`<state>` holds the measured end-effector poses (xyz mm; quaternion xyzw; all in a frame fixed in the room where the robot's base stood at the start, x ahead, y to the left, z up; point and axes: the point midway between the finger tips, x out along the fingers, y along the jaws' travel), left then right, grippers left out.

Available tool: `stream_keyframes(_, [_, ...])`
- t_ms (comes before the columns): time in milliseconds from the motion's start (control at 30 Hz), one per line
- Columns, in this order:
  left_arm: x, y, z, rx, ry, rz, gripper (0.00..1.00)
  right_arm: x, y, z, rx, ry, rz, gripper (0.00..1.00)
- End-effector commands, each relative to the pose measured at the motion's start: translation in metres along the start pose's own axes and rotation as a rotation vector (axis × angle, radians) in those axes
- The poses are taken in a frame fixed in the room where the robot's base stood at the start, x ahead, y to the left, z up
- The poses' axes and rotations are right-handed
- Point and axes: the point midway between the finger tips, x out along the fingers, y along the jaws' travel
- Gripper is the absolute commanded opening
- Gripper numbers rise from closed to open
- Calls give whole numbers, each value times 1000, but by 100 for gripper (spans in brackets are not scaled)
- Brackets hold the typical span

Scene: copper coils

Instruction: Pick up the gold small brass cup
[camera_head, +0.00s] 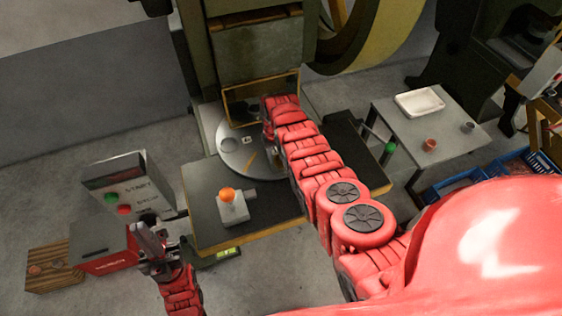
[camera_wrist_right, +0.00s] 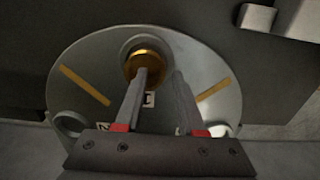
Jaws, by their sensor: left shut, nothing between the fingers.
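The gold brass cup (camera_wrist_right: 150,60) sits in a ring-shaped seat on the grey round plate (camera_wrist_right: 85,60) in the right wrist view. My right gripper (camera_wrist_right: 162,74) is over the plate with its fingers apart. Its left finger overlaps the cup in the picture, and its right finger is to the right of the cup. I cannot tell whether either finger touches it. In the head view the plate (camera_head: 232,158) lies under the press, and my right arm hides the right gripper and cup. My left gripper (camera_head: 150,238) is shut and empty at the lower left.
A control box (camera_head: 130,187) with buttons stands left of the press. A small box with an orange knob (camera_head: 229,200) is near the plate. A grey side table (camera_head: 400,118) holds a white tray (camera_head: 419,102) and two small cups.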

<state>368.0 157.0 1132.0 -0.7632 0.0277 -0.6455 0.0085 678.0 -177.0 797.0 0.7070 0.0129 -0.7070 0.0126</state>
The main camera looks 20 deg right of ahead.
Motion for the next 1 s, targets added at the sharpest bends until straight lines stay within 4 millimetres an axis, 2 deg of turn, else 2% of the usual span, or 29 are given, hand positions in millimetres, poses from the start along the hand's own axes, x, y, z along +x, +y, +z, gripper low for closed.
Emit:
stream_keyframes(200, [-4,0,1,0,1,0,0,11,0,1,-1,-2,0,38])
stream_keyframes(467, [-4,0,1,0,0,0,0,11,0,1,-1,-1,0,38])
stream_keyframes(700, [-4,0,1,0,1,0,0,11,0,1,-1,0,0,0])
stream_keyframes(1000, [-4,0,0,0,1,0,0,11,0,1,-1,0,0,0])
